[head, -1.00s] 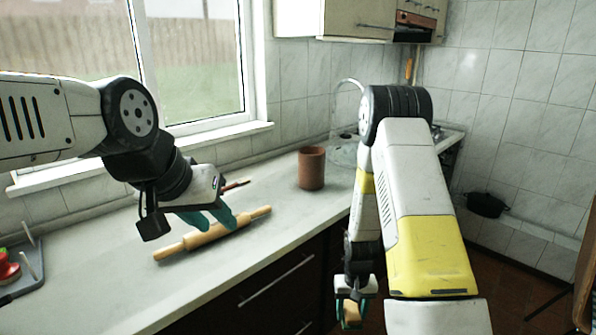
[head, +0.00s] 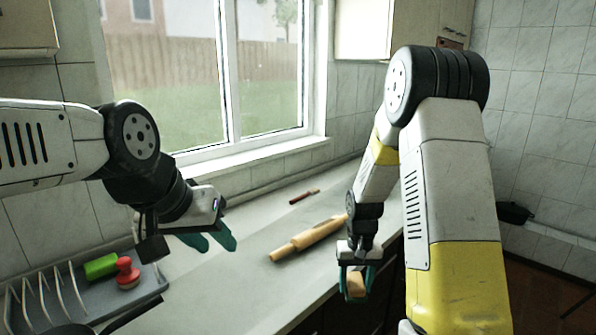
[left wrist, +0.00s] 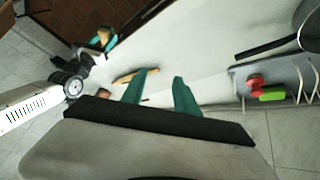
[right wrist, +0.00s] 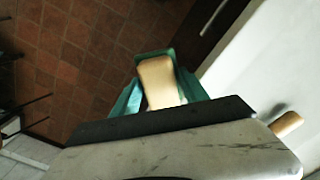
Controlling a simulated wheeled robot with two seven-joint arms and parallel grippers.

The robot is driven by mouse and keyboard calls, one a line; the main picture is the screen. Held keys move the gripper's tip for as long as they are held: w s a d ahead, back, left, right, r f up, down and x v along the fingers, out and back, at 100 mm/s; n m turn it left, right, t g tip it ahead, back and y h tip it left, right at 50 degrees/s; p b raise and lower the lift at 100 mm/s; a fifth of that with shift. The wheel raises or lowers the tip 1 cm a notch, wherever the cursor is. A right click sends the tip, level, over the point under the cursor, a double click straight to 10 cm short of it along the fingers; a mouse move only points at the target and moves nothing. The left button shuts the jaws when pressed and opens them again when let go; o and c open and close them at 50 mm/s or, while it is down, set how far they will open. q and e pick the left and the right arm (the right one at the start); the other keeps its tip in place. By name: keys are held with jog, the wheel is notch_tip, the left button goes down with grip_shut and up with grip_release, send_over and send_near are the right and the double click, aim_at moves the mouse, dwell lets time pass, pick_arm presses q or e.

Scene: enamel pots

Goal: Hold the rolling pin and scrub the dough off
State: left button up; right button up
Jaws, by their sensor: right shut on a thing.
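The wooden rolling pin (head: 315,238) lies on the pale counter; part of it also shows in the left wrist view (left wrist: 127,77) and one end in the right wrist view (right wrist: 288,123). I cannot make out dough on it. My right gripper (head: 357,284) is shut on a tan block-like tool (right wrist: 158,82), in front of the counter edge and near the pin's right end. The tool's working face is hidden. My left gripper (head: 218,243) is open and empty, with teal fingers apart, above the counter left of the pin.
A grey dish rack (head: 150,290) holds a red item (head: 128,272) and a green item (head: 101,266) at lower left. A thin reddish-brown stick (head: 304,196) lies behind the pin. The counter between rack and pin is clear. The window is behind.

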pick_arm(q)
jog(key=shift+c, duration=0.5)
jog(key=w+d+f+m+g+h, duration=0.1)
jog(key=w+m+g, duration=0.1)
jog(key=w, duration=0.7)
jog(key=w+d+f+m+g, duration=0.1)
jog(key=w+f+m, duration=0.15)
jog(key=w, duration=0.75)
jog(key=w+f+m+g+h, duration=0.2)
jog(key=w+f+m, duration=0.2)
jog(key=w+f, duration=1)
jog(key=x, duration=1.1)
jog(key=shift+s+d, duration=0.2)
jog(key=shift+d, duration=0.25)
grip_shut()
